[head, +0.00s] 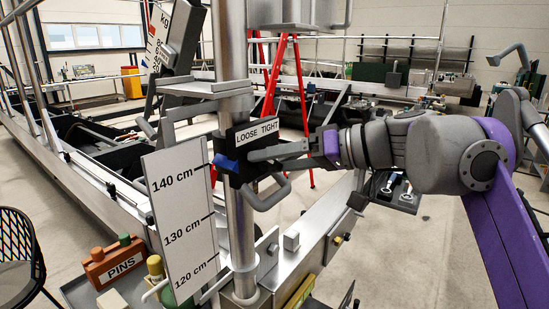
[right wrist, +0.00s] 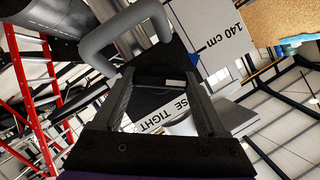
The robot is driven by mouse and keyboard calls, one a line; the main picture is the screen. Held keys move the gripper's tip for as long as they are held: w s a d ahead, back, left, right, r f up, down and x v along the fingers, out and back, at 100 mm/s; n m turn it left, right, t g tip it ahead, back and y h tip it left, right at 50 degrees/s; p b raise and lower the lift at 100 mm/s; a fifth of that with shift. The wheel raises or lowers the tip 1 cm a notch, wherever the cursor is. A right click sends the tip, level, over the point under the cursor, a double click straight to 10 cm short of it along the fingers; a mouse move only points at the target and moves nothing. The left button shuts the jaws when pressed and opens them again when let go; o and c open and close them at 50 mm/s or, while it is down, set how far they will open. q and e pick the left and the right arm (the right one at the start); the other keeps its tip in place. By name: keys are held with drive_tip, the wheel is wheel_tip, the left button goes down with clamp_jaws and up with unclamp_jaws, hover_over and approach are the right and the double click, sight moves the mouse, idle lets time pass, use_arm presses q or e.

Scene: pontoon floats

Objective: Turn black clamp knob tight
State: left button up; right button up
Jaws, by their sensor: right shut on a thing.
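The black clamp (head: 236,140) sits on a vertical steel post, with a white LOOSE TIGHT label (head: 257,131) on its upper face. My right gripper (head: 262,158) comes in from the right, its fingers closed at the clamp's front below the label. In the right wrist view, the black knob (right wrist: 162,77) lies between the two finger ends, and the gripper (right wrist: 163,85) is shut on it. A blue piece (head: 226,164) shows at the clamp's left side. The fingers hide much of the knob, and its turn angle cannot be read. My left gripper is out of view.
A grey loop handle (head: 270,198) sticks out just below my right gripper. A white height scale board (head: 180,215) stands left of the steel post (head: 233,60). An orange PINS holder (head: 113,263) is at lower left. A red ladder (head: 299,100) stands behind.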

drive_tip(key=m+y+p, duration=0.1)
drive_tip(key=m, duration=0.2)
drive_tip(key=shift+w+g+y, duration=0.1)
drive_tip(key=shift+g+y, duration=0.2)
drive_tip(key=shift+g, duration=0.1)
drive_tip(key=m+y+p, duration=0.1)
drive_tip(key=m, duration=0.2)
drive_tip(key=shift+f+m+y, duration=0.1)
drive_tip(key=shift+m+y, duration=0.3)
drive_tip(key=m+y, duration=0.1)
drive_tip(key=m, duration=0.1)
drive_tip(key=m+y, duration=0.1)
drive_tip(key=m, duration=0.2)
drive_tip(key=shift+f, duration=0.15)
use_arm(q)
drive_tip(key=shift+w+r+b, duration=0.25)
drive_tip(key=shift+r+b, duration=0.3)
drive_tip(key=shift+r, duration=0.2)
use_arm(e)
drive_tip(key=m+t, duration=0.1)
drive_tip(key=m, duration=0.2)
drive_tip(key=m+t+y, duration=0.1)
drive_tip(key=m+t, duration=0.1)
drive_tip(key=m, duration=0.2)
drive_tip(key=shift+m, duration=0.3)
